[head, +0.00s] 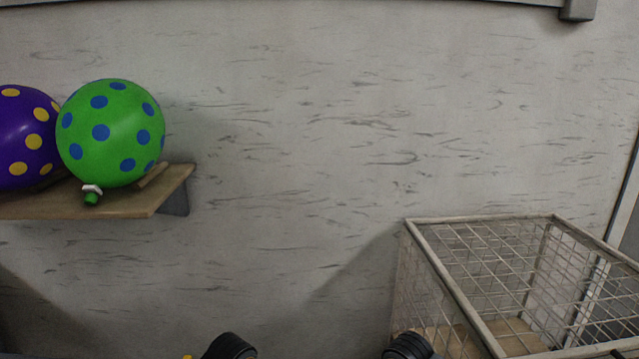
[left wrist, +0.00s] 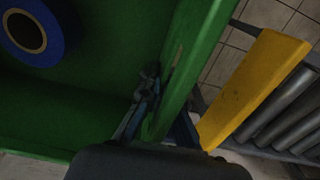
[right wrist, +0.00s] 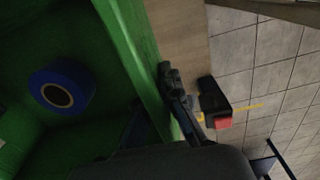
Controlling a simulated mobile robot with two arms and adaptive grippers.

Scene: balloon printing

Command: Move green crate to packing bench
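The green crate (left wrist: 95,85) fills much of the left wrist view, seen from above into its inside. It also shows in the right wrist view (right wrist: 55,40). A blue roll with a brown core (left wrist: 35,28) lies in it, and a blue roll (right wrist: 62,88) shows in the right wrist view. My left gripper (left wrist: 164,105) is shut on a crate wall, one finger inside and one outside. My right gripper (right wrist: 155,108) straddles another wall the same way and appears shut on it. The crate is outside the head view. No packing bench can be made out for sure.
A yellow rail (left wrist: 250,85) and grey rollers (left wrist: 285,110) lie beside the crate. A brown surface (right wrist: 180,35), tiled floor (right wrist: 265,60) and a black-and-red object (right wrist: 217,105) show on the right. A wire cage (head: 480,300) and a balloon shelf (head: 120,205) stand ahead.

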